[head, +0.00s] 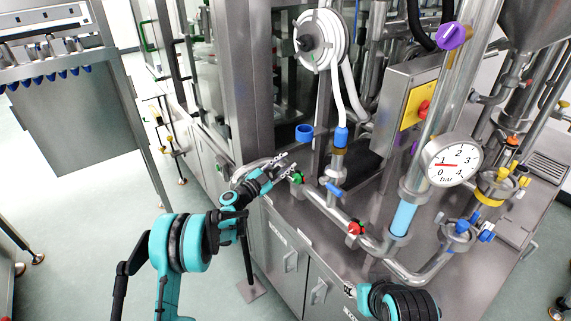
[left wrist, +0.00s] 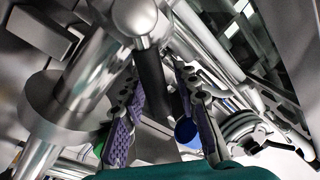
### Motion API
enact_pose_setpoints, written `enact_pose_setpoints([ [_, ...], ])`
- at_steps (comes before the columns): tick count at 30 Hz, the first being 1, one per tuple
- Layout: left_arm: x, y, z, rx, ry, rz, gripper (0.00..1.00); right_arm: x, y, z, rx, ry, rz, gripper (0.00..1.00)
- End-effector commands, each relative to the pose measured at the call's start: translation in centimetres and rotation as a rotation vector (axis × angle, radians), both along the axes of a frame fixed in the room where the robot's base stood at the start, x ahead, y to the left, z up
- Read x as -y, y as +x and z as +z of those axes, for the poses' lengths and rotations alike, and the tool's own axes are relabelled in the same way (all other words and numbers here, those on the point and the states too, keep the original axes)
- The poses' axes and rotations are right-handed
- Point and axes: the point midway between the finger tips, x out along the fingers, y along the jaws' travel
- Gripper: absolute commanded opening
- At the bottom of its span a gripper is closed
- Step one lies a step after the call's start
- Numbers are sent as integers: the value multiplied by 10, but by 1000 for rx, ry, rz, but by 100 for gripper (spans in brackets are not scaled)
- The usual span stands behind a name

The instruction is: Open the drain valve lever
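My left gripper (head: 287,161) is at the machine's front pipework, its fingers apart. In the left wrist view the open fingers (left wrist: 156,75) stand on either side of a black lever handle (left wrist: 153,85), which hangs from a steel valve body (left wrist: 136,18). I cannot tell whether the fingers touch it. This looks like the drain valve lever; in the head view it is hidden or too small to make out. A green valve knob (head: 298,178) sits just below the gripper.
A pressure gauge (head: 453,160) stands further right. A blue ring-shaped part (head: 304,132) is just above the gripper. Open floor lies to the left.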

Motion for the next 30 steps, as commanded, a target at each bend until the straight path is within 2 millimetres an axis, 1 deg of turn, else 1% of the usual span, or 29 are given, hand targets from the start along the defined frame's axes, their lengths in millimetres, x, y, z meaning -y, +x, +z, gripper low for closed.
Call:
enact_pose_setpoints([
  [5, -20, -18, -3, -1, 0, 3, 30, 0, 0, 0, 0, 0, 0, 40],
  [12, -57, -55, -9, 0, 0, 4, 30, 0, 0, 0, 0, 0, 0, 40],
  [15, -69, -68, -11, 0, 0, 2, 30, 0, 0, 0, 0, 0, 0, 40],
  [21, -81, -81, -13, 1, 1, 0, 30, 0, 0, 0, 0, 0, 0, 40],
  [29, -82, -83, -14, 0, 0, 0, 30, 0, 0, 0, 0, 0, 0, 40],
  [30, -82, -83, -14, 0, 0, 0, 28, 0, 0, 0, 0, 0, 0, 40],
])
